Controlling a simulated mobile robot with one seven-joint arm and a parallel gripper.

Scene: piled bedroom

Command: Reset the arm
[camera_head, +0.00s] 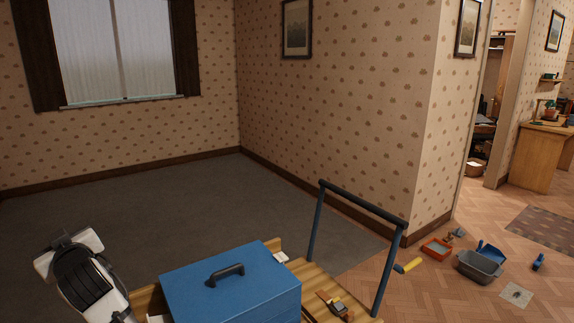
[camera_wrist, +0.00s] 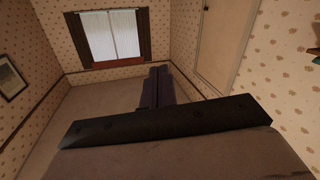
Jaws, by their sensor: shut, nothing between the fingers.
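My gripper (camera_wrist: 159,72) shows in the wrist view as two dark fingers side by side in the middle, beyond a wide black bar. The fingers are shut together with nothing between them. They point into the open room toward the window and touch nothing that I can see. In the head view, a white and black part of my arm stands at the lower left, left of the blue box. The rest of the arm is below the frame or hidden.
A blue toolbox (camera_head: 230,284) with a dark handle lies on a wooden cart (camera_head: 318,281) with a blue push handle (camera_head: 361,203). Beyond is bare grey carpet (camera_head: 190,205). At right, a grey bin (camera_head: 480,267) and an orange tray (camera_head: 437,248) lie on the wooden floor.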

